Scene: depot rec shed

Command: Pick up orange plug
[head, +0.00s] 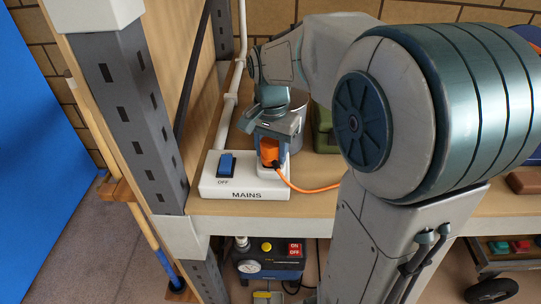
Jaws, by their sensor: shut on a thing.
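The orange plug (269,150) is at the right part of the white box marked MAINS (222,192). My gripper (270,138) reaches down over the plug from above and is shut on it. The jaws hide the plug's upper part. I cannot tell whether the plug sits in a socket or is clear of it. An orange cord (310,190) runs from the plug to the right along the shelf and passes behind my arm. A blue switch (227,165) on the box's left part has OFF printed below it.
A grey perforated post (135,120) stands at the left. Behind my gripper are a grey cylindrical thing (299,115) and a green thing (323,128). A brown block (523,182) lies at right. Below the shelf stands a machine with a gauge (249,267).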

